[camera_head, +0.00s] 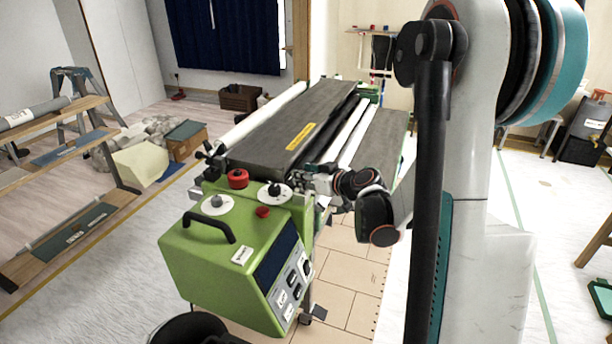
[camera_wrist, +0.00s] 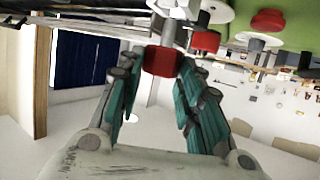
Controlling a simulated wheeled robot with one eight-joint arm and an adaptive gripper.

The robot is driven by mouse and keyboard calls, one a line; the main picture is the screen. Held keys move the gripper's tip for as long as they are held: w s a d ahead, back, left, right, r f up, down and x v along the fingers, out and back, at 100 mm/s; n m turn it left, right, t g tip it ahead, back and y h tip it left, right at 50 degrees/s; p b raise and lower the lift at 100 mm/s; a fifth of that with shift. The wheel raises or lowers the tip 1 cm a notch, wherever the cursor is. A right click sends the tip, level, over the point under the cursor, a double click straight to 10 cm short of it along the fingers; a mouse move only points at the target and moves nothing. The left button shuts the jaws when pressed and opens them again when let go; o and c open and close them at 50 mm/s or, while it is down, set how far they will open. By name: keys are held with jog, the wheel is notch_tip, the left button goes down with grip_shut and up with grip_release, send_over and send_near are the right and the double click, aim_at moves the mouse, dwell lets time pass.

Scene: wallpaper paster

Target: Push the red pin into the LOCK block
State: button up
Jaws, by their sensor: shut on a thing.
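In the wrist view my gripper (camera_wrist: 158,72) has its teal-padded fingers closed around a red cylindrical head, which looks like the red pin (camera_wrist: 161,60). A pale shaft rises from it in the picture, toward the machine. In the head view my gripper (camera_head: 320,178) is at the near right end of the green machine, beside its rollers. The red pin cannot be made out there, being small and partly behind my wrist. I cannot read a LOCK label in either view, so the LOCK block and how deep the pin sits are unclear.
The green machine (camera_head: 215,265) carries a large red knob (camera_head: 237,179), a smaller red knob (camera_head: 262,211), white discs and a black handle (camera_head: 210,225) close to my gripper. A long dark board (camera_head: 310,125) lies behind. Shelves (camera_head: 70,185) stand left. Tiled floor is clear right of the machine.

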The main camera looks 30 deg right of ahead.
aim_at(306, 196)
jog(key=shift+f+b, duration=1.5)
jog(key=shift+f, duration=0.25)
jog(key=o, duration=1.1)
jog(key=v, duration=1.2)
